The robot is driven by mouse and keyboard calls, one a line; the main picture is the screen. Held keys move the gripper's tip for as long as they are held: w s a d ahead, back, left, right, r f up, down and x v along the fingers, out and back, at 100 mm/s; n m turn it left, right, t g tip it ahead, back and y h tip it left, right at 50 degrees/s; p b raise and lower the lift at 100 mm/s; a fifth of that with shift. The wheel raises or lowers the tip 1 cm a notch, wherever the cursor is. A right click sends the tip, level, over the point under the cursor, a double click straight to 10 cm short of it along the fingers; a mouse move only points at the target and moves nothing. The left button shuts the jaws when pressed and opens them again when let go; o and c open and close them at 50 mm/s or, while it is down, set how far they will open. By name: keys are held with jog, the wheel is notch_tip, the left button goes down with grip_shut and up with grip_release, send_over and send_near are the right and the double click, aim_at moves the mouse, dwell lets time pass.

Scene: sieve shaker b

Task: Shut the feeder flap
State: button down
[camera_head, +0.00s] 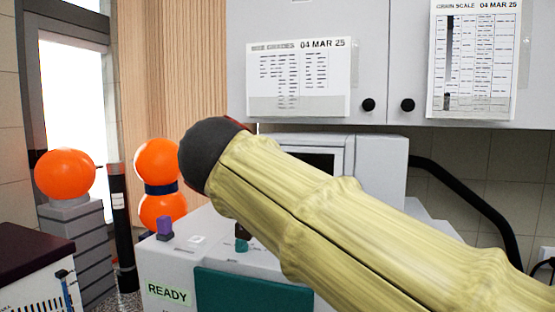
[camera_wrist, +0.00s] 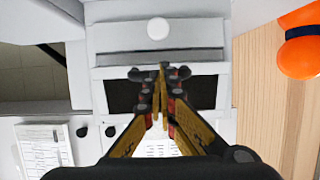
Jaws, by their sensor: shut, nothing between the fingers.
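The white and grey shaker machine (camera_head: 382,162) stands against the back wall. In the head view its dark framed opening (camera_head: 318,160) is partly hidden behind my arm. In the wrist view a dark opening (camera_wrist: 205,92) lies behind my gripper, with a grey strip (camera_wrist: 115,58) and a white round knob (camera_wrist: 158,28) above it. I cannot tell for sure which panel is the feeder flap. My gripper (camera_wrist: 162,72) is shut and empty, in front of the opening; contact cannot be told. In the head view my arm hides the gripper.
Wall cabinets (camera_head: 400,60) with posted sheets hang above. Orange balls (camera_head: 65,174) stand at left beside a black post (camera_head: 121,220). A dark hose (camera_head: 485,190) runs at right.

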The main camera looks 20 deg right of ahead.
jog(key=b, duration=0.2)
jog(key=w+f+b, duration=0.1)
jog(key=shift+d+f+b, duration=0.25)
jog(key=shift+d+b, duration=0.1)
jog(key=shift+d, duration=0.05)
jog(key=shift+w, duration=0.1)
dwell(0.5)
